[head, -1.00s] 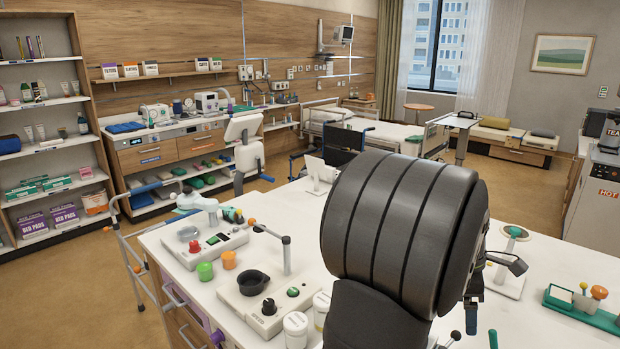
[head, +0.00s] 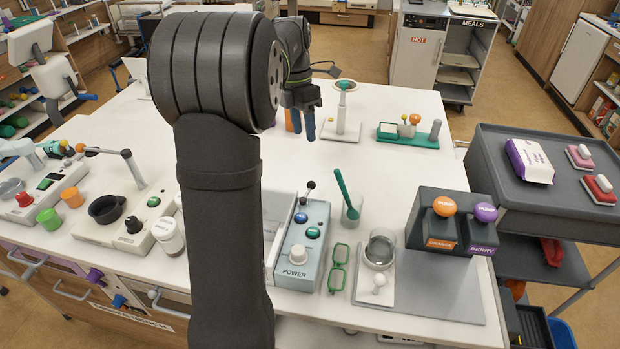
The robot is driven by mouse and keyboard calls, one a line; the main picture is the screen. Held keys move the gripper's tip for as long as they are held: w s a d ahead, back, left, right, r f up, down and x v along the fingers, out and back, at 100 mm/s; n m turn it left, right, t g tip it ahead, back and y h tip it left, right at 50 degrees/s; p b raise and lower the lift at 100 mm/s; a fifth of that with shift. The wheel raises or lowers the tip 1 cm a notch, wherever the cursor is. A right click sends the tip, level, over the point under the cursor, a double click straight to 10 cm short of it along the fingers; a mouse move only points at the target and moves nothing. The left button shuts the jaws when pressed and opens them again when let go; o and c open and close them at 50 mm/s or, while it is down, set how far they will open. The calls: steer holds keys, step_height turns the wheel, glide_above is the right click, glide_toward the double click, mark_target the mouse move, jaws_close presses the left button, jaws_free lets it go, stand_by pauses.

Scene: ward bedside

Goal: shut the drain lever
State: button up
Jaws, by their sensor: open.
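No part is labelled as a drain lever, so I cannot tell for certain which one it is. A small white ball-topped lever (head: 379,281) stands on a pale base in front of a clear glass vessel (head: 380,250). Another short lever with a dark ball top (head: 310,187) rises from the back of the grey POWER box (head: 297,272). My gripper (head: 301,122) is open and empty, with blue fingertips pointing down over the table's far part. It is well behind both levers and touches neither. My arm hides part of the table.
The orange and berry pump box (head: 444,222) stands right of the vessel. A white stand (head: 342,112) and green tray (head: 408,138) are near my gripper. The table's middle is clear.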

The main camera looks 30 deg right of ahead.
mark_target(307, 192)
steer(key=s+f, duration=0.1)
steer(key=f, duration=0.4)
steer(key=s+f, duration=0.1)
steer(key=f, duration=0.4)
steer(key=s+f, duration=0.1)
steer(key=f, duration=0.3)
steer(key=shift+f, duration=0.4)
steer(key=shift+c, duration=0.4)
